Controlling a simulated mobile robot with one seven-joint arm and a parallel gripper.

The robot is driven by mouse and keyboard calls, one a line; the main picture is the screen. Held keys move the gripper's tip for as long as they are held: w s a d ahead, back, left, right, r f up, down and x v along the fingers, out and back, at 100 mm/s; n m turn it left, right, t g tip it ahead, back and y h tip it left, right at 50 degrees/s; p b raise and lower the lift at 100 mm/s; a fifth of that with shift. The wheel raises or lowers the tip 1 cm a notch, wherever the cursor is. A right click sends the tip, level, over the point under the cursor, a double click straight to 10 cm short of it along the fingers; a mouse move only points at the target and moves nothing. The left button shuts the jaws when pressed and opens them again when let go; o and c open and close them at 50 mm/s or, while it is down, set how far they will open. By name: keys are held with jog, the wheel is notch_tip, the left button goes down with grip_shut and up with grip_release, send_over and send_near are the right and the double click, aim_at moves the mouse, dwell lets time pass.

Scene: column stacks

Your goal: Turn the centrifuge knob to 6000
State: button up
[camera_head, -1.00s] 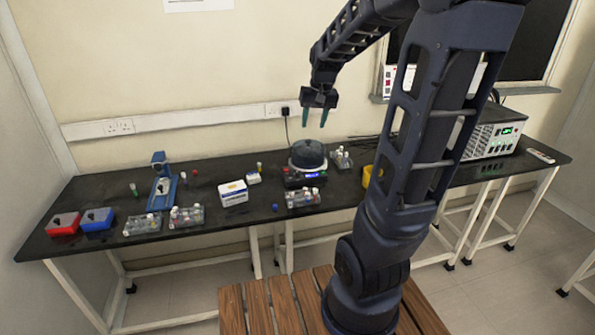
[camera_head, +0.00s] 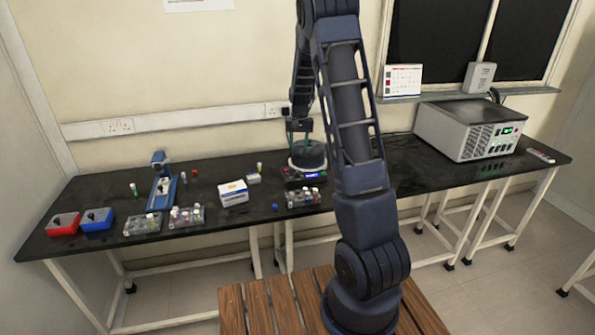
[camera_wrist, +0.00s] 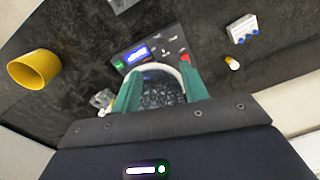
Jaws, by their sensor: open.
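The centrifuge (camera_head: 306,158) stands near the back wall, a dark round lid on a low base with a lit blue display. In the wrist view its front panel (camera_wrist: 152,50) shows the display, a green part, a red part and small pale marks; I cannot clearly make out the knob. My gripper (camera_head: 300,137) is above the centrifuge in the head view. In the wrist view my gripper (camera_wrist: 160,78) is open, its teal fingers either side of the speckled dark round lid, with nothing held. Contact with the lid cannot be told.
A yellow cup (camera_wrist: 35,69) and a small vial (camera_wrist: 232,63) flank the centrifuge in the wrist view. A tube rack (camera_head: 303,198) stands in front of it; a white box (camera_head: 233,193) is left. A large grey instrument (camera_head: 470,130) stands right. My arm hides part of the bench.

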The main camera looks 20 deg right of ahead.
send_over(298, 172)
notch_tip(298, 172, down, 4)
notch_tip(298, 172, down, 11)
jog(key=shift+w+f, duration=0.1)
jog(key=shift+w, duration=0.05)
dwell(0.4)
grip_shut()
